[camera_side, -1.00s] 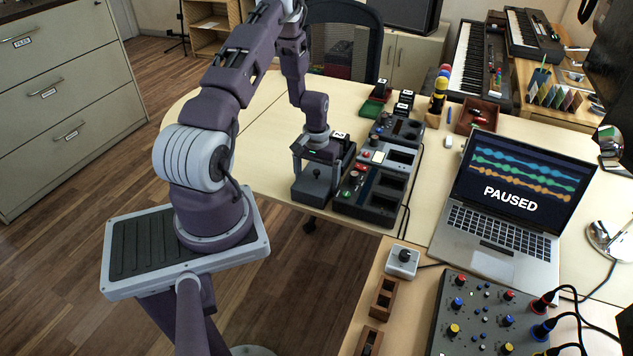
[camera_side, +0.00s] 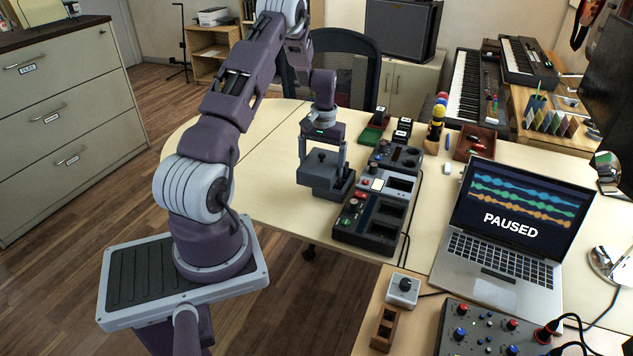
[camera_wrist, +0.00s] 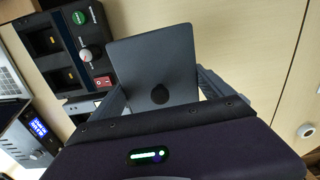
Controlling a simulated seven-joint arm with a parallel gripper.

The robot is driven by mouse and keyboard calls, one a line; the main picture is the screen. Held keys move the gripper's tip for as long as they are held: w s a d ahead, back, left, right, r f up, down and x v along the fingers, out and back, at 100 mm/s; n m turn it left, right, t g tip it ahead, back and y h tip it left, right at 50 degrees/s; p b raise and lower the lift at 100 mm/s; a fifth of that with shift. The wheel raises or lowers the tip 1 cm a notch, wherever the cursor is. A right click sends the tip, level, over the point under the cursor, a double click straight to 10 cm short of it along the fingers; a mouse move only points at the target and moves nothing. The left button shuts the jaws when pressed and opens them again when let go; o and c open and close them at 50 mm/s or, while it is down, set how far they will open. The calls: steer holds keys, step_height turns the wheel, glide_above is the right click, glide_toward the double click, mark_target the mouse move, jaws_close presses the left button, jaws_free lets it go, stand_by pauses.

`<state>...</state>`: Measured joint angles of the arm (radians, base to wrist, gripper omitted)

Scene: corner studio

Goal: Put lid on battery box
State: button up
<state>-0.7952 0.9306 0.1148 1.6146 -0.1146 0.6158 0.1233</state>
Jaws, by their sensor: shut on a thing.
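My gripper (camera_side: 322,160) is shut on the dark grey square lid (camera_side: 318,177), which has a black knob on top. The wrist view shows the lid (camera_wrist: 155,62) and its knob between the fingers of my gripper (camera_wrist: 165,97).
A black charger (camera_side: 372,222) with a red button and empty bays stands close on the right. The laptop (camera_side: 500,225) is further right. Bare table (camera_side: 255,185) lies to the left.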

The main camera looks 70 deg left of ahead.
steer(key=w+a+r, duration=0.1)
steer(key=w+a, duration=0.3)
steer(key=w, duration=0.2)
steer(key=shift+m, duration=0.3)
steer(key=shift+w+f, duration=0.15)
steer(key=shift+f, duration=2.6)
steer(key=shift+f, duration=0.55)
steer(key=o, duration=1.2)
steer(key=shift+c, duration=0.2)
step_height(320, 180, up, 11)
